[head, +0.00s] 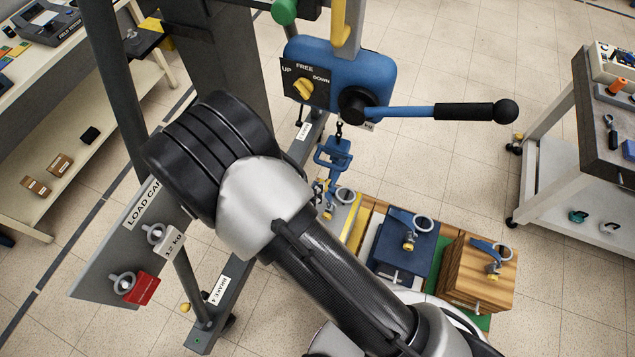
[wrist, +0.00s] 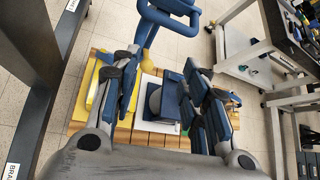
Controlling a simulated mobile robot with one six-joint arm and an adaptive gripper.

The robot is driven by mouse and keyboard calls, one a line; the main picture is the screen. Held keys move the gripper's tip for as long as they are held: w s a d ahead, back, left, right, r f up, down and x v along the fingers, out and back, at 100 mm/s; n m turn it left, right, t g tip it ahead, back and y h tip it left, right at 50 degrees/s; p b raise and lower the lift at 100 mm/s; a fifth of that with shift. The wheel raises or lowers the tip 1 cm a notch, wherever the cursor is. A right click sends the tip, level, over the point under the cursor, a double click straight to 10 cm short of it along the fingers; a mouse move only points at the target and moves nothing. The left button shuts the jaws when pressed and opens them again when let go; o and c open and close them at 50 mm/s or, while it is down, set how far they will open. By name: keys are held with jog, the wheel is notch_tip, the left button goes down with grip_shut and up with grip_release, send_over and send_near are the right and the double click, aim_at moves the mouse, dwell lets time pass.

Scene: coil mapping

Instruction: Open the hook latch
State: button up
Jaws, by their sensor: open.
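A hook block with a blue frame (head: 335,152) hangs on a short chain under the blue lever hoist (head: 340,75). A smaller blue fitting with brass parts (head: 328,192) shows just below it. In the wrist view a blue frame (wrist: 170,16) hangs at the top, just beyond my gripper. I cannot make out the hook's latch clearly. My gripper (wrist: 163,72) is open, with its two blue-grey fingers apart and nothing held between them.
A blue box (head: 405,250) and a wooden box (head: 480,275), each with a blue fitting on top, stand below. A load card board (head: 90,285) is at left. A trolley (head: 560,175) stands at right. Grey frame posts stand close to my arm.

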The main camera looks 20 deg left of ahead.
jog(key=shift+v, duration=1.75)
